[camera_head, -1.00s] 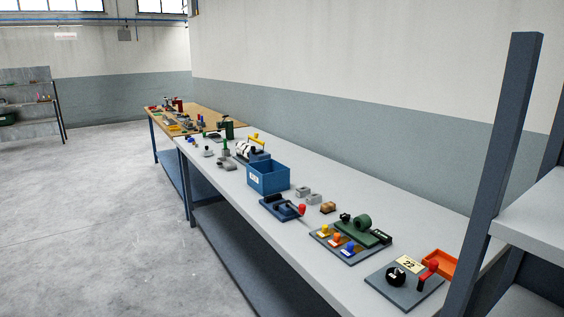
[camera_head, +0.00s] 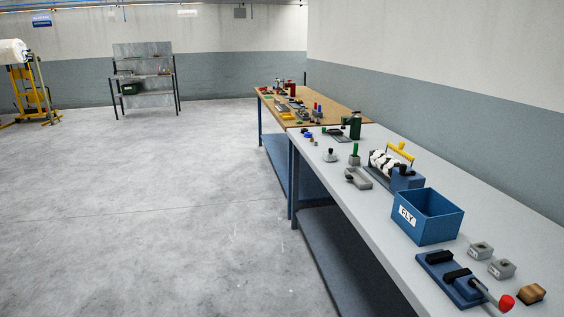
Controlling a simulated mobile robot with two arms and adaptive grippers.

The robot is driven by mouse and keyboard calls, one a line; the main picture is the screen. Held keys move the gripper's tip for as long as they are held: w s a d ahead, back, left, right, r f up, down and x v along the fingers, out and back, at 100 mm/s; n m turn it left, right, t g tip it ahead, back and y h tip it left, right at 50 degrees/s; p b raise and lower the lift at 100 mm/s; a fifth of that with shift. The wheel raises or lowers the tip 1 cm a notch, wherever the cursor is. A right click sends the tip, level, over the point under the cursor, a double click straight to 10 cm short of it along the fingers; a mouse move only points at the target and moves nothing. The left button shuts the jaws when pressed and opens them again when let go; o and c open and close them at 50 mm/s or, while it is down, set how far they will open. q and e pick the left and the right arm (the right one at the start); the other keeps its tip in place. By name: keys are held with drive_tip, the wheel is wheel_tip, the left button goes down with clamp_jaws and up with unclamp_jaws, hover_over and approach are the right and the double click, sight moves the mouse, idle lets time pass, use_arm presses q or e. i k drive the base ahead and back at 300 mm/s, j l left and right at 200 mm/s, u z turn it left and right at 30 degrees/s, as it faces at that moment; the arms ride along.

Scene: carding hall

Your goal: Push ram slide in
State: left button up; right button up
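No part is marked as the ram slide, and I cannot tell for sure which one it is. A blue fixture (camera_head: 457,281) with black blocks and a rod ending in a red knob (camera_head: 506,303) lies on the grey bench (camera_head: 405,240) at the lower right. Its rod points to the right. A green device (camera_head: 354,127) stands farther back on the same bench, too small to make out its parts. Neither of my grippers shows in this view.
A blue box marked FLY (camera_head: 427,222) stands behind the fixture. Two grey blocks (camera_head: 501,268) and a brown block (camera_head: 532,293) lie to its right. A wooden bench (camera_head: 318,106) stands farther back. The floor (camera_head: 170,200) on the left is clear.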

sight(332, 130)
drive_tip(key=i+j, duration=0.2)
drive_tip(key=i, duration=0.65)
drive_tip(key=i+j+u, duration=0.1)
drive_tip(key=i, duration=0.8)
